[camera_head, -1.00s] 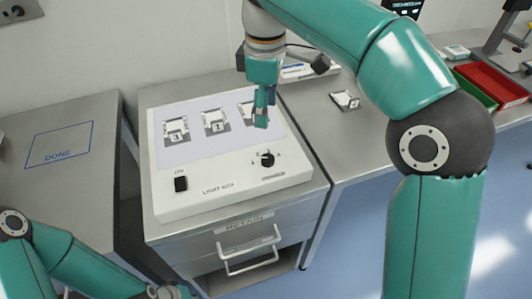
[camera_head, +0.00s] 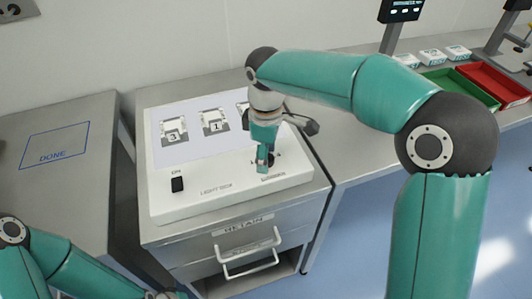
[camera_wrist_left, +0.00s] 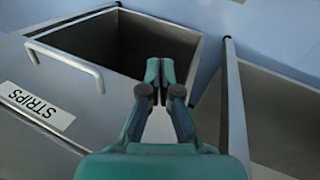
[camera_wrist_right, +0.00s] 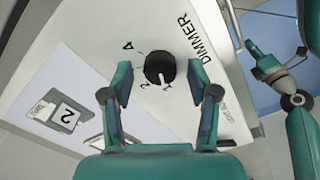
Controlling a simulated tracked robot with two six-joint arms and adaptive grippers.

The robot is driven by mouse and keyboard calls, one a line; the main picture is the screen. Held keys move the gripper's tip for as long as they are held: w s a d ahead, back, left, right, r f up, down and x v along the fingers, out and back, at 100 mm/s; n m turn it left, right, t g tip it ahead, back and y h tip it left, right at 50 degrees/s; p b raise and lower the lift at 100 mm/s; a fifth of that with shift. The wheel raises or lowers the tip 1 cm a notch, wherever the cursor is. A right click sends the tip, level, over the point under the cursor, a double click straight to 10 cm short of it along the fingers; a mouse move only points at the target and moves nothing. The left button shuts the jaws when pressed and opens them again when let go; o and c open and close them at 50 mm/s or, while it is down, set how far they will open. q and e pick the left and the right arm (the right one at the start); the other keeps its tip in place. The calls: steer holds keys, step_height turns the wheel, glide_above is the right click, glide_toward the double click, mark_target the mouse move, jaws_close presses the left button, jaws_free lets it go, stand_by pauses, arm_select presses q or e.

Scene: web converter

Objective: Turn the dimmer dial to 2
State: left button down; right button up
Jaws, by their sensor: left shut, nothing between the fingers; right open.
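The black dimmer dial (camera_wrist_right: 160,67) sits on the white light box (camera_head: 215,203), beside printed numbers including 4, 2 and 1. Its white pointer mark faces the 1 side in the right wrist view. My right gripper (camera_wrist_right: 160,80) is open, its fingertips on either side of the dial in that view; contact cannot be told. In the head view the right gripper (camera_head: 263,162) hides most of the dial. My left gripper (camera_wrist_left: 159,70) is shut and empty, low in front of the cabinet by an open drawer (camera_wrist_left: 130,42).
A DONE outline (camera_head: 55,148) marks the left table. Red (camera_head: 490,88) and green trays stand right.

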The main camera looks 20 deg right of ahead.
jaws_close()
steer(key=shift+m, duration=0.4)
steer(key=m, duration=0.3)
steer(key=shift+p, duration=0.4)
steer(key=m, duration=0.5)
steer(key=shift+w+d, duration=0.1)
steer(key=shift+r, duration=0.1)
jaws_free()
